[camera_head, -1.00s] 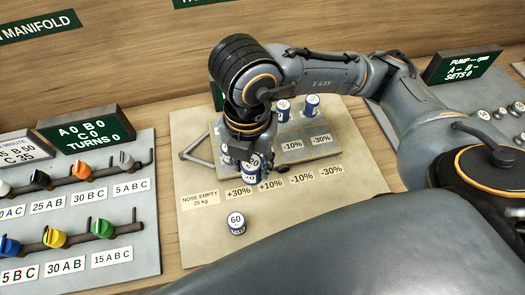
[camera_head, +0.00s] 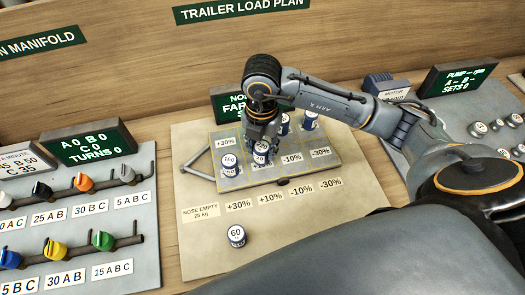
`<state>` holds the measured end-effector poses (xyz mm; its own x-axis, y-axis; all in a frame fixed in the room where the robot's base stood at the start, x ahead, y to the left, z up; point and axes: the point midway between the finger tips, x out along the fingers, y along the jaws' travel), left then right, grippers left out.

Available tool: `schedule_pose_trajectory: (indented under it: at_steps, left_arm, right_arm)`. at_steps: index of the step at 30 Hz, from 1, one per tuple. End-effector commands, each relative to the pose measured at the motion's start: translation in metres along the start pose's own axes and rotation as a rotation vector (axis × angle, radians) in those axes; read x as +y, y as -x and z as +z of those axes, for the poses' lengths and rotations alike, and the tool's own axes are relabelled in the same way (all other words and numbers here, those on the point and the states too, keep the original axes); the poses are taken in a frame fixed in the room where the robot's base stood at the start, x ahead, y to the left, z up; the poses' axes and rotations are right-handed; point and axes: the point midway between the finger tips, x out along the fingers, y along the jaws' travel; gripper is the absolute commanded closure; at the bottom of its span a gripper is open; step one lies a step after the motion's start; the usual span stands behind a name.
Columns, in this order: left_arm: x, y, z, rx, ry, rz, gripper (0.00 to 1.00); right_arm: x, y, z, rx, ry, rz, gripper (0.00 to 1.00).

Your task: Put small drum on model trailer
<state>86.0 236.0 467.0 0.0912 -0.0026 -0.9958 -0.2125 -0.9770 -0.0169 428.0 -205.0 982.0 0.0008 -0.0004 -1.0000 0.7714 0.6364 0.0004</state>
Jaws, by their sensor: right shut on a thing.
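The model trailer (camera_head: 325,160) is a flat grey deck with a drawbar at its left, marked with percent labels. My right gripper (camera_head: 261,143) points down over it and is shut on a small blue drum with a white top (camera_head: 261,154), in the column behind the +10% label. I cannot tell whether this drum touches the deck. A larger blue drum (camera_head: 231,166) stands on the deck just left of it. Two more blue drums (camera_head: 283,124) (camera_head: 310,122) stand at the back of the deck. A drum marked 60 (camera_head: 237,237) stands on the board in front. My left gripper is out of view.
The trailer sits on a beige board (camera_head: 350,205) with printed labels along its front. A valve manifold panel (camera_head: 120,225) with coloured knobs is at the left. A panel with round knobs (camera_head: 490,135) is at the right. A dark sign stands behind the trailer, partly hidden by my arm.

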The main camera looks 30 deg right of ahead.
Motion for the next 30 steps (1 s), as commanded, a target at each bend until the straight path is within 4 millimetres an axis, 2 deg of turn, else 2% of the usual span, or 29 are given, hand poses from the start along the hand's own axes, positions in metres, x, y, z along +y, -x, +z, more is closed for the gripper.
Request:
schedule_pose_trajectory:
  at_steps: [2,6,9,20,21,23,24,30]
  left_arm:
    - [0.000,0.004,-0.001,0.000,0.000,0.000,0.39]
    - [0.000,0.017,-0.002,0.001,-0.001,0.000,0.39]
    - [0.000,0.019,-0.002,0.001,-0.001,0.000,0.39]
    - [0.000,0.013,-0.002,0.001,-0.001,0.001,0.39]
    - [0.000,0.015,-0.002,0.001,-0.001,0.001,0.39]
    - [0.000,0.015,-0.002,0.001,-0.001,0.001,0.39]
    - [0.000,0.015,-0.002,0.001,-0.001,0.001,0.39]
    - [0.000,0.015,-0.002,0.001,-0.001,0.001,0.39]
  right_arm:
    - [0.000,-0.008,0.007,0.001,-0.003,-0.004,1.00]
    - [0.000,-0.027,0.006,0.002,-0.001,-0.005,1.00]
    - [0.001,-0.036,0.006,0.000,-0.001,-0.002,1.00]
    - [0.001,-0.043,0.006,0.000,0.000,-0.001,1.00]
    - [0.001,-0.041,0.006,0.000,0.000,-0.001,0.56]
    - [0.001,-0.041,0.006,0.000,0.000,-0.001,0.44]
    - [0.001,-0.041,0.006,0.000,0.000,-0.001,0.39]
    - [0.001,-0.041,0.006,0.000,-0.001,-0.001,0.39]
